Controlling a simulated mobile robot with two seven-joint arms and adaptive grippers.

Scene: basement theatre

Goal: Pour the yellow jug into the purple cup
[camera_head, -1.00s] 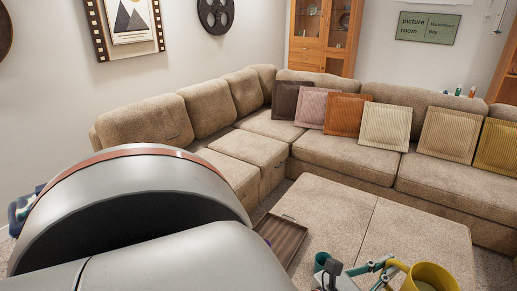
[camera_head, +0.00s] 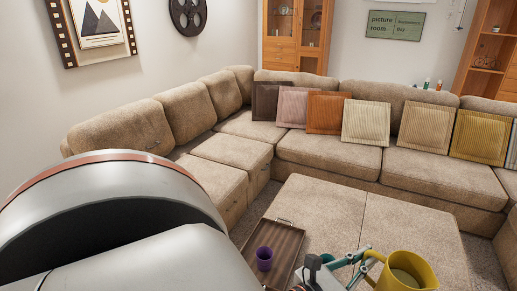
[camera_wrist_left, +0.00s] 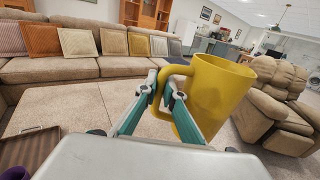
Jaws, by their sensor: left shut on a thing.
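The yellow jug (camera_head: 418,278) is at the lower right of the head view, its open top showing and roughly upright. My left gripper (camera_head: 362,262) is shut on its handle. In the left wrist view the fingertips (camera_wrist_left: 165,88) close around the handle of the jug (camera_wrist_left: 215,95). The purple cup (camera_head: 264,260) stands on a brown wooden tray (camera_head: 289,240), to the left of the jug and apart from it. The cup's edge (camera_wrist_left: 15,174) also shows at the lower left of the wrist view. My right gripper is not in view.
The tray lies on a beige ottoman (camera_head: 325,208), whose top is otherwise clear where it shows. A beige corner sofa (camera_head: 325,155) with several cushions stands behind. My grey arm covers the lower left of the head view. A recliner (camera_wrist_left: 275,100) stands at right in the wrist view.

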